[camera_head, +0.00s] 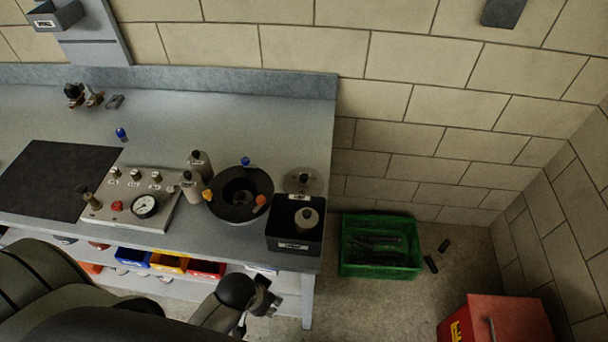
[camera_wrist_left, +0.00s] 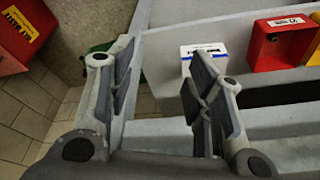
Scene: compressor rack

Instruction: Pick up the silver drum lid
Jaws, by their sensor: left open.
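The silver drum lid (camera_head: 303,181) is a round, shiny disc with a small dark knob. It lies on the workbench near its right end, behind a black labelled box and right of a dark round bowl. My left gripper (camera_head: 262,297) is in front of the bench's front edge, below the box in the picture and apart from the lid. In the left wrist view the two fingers (camera_wrist_left: 160,65) are spread with nothing between them. The lid does not show in the wrist view. My right gripper is not in view.
The black box (camera_head: 293,242) holds a light bottle. The dark bowl (camera_head: 238,211) stands beside it. Left are bottles and a gauge panel (camera_head: 130,205). A green crate (camera_head: 379,267) and a red box (camera_head: 508,322) stand on the floor. Coloured bins (camera_head: 168,262) fill the under-shelf.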

